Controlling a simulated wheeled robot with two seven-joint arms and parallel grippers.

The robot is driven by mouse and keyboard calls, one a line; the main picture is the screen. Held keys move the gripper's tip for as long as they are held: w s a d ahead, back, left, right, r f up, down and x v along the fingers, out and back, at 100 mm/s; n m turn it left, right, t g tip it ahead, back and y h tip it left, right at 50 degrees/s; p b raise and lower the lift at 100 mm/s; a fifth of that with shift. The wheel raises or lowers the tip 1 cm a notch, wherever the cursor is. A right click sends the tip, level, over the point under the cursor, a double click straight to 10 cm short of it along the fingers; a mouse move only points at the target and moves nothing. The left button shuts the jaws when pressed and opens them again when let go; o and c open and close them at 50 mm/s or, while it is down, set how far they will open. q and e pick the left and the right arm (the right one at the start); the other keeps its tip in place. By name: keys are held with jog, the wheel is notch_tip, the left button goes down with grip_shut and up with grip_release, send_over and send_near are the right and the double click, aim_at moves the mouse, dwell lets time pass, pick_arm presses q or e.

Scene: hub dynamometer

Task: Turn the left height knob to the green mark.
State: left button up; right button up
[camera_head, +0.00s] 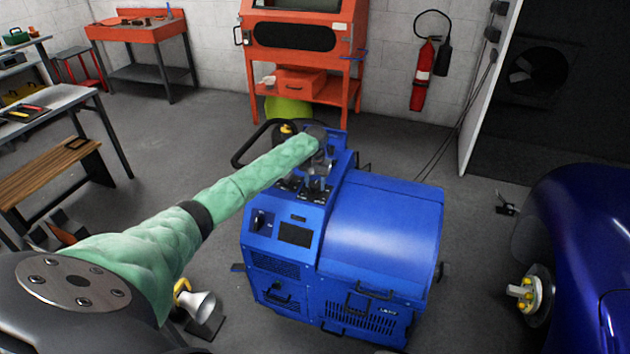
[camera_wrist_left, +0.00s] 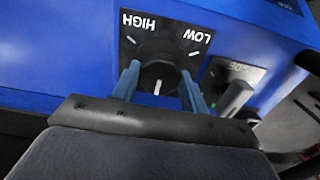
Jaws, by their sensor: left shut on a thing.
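My left gripper (camera_wrist_left: 160,88) is shut on a dark round knob (camera_wrist_left: 158,75) with a white pointer line. The knob sits on a black plate marked HIGH and LOW, which reads upside down in the left wrist view. One blue finger stands on each side of the knob. White ticks show around it; I see no green mark. In the head view my left arm reaches to the top of the control console of the blue machine (camera_head: 380,225), and the gripper (camera_head: 318,168) largely hides the knob there. My right gripper is not in view.
Beside the knob is another black plate with a grey lever (camera_wrist_left: 236,98). A black handle bar (camera_head: 250,145) stands left of the console. A blue car (camera_head: 590,240) with a bare hub (camera_head: 528,293) is at right. A workbench (camera_head: 55,105) is at left.

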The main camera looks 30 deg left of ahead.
aim_at(315, 184)
pick_arm(q)
jog(key=shift+w+r, duration=0.1)
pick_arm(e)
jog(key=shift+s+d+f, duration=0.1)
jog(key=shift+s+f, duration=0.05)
pick_arm(q)
jog(key=o, duration=1)
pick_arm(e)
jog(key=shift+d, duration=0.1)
pick_arm(q)
jog(key=shift+r, duration=0.15)
notch_tip(315, 184, up, 6)
jog(key=b, duration=0.2)
jog(key=shift+r+b, duration=0.2)
jog(key=shift+b, duration=0.1)
jog(key=shift+r, duration=0.5)
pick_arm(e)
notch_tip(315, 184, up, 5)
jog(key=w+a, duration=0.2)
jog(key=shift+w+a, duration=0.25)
pick_arm(q)
jog(key=shift+f, duration=0.1)
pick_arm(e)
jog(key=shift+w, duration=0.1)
